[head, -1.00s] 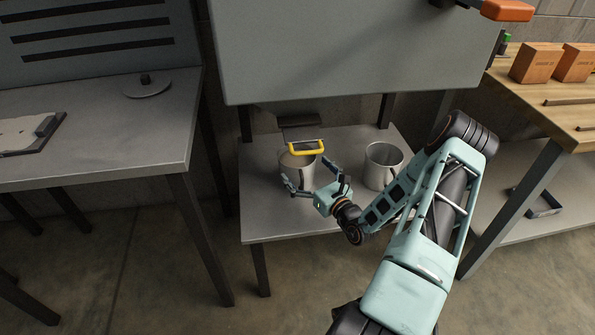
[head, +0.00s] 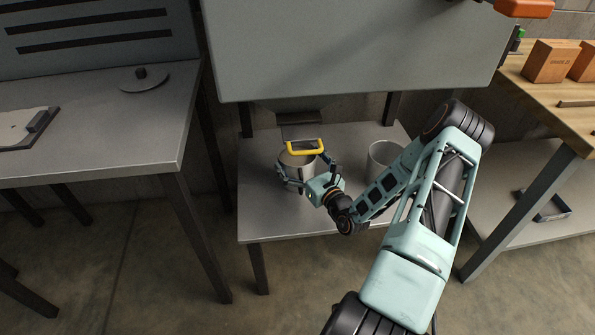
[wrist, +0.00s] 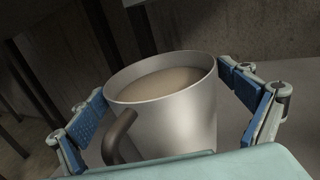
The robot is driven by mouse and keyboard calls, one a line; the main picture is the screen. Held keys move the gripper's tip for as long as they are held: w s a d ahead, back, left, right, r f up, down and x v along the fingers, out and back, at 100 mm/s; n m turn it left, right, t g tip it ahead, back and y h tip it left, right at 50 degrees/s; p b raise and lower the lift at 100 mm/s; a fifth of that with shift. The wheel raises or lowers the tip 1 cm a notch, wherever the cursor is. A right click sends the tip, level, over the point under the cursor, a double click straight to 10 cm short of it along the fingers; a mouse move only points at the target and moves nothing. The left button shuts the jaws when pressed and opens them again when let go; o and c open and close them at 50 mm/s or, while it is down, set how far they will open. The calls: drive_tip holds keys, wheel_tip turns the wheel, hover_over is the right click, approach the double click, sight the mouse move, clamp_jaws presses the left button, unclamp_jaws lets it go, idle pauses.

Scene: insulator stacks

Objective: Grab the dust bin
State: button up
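No bin is labelled as such; a silver metal container (head: 297,161) with an open top stands upright on the low grey table. In the wrist view the container (wrist: 178,118) has a dark curved handle at its left and a pale beige inside. My gripper (head: 301,164) is open, with one finger on each side of the container. In the wrist view the blue finger pads of my gripper (wrist: 165,100) flank its wall; the left pad looks apart from it, and contact on the right is unclear. A yellow handle-like bar (head: 306,147) appears over the container's rim in the head view.
A second silver container (head: 384,154) stands to the right, partly behind my arm. A large grey panel (head: 345,50) overhangs the low table (head: 262,222). A taller grey table (head: 90,150) is at left, and a wooden bench (head: 545,100) with orange-brown boxes is at right.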

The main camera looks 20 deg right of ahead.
drive_tip(key=c, duration=1.5)
drive_tip(key=shift+c, duration=0.9)
drive_tip(key=shift+r, duration=0.15)
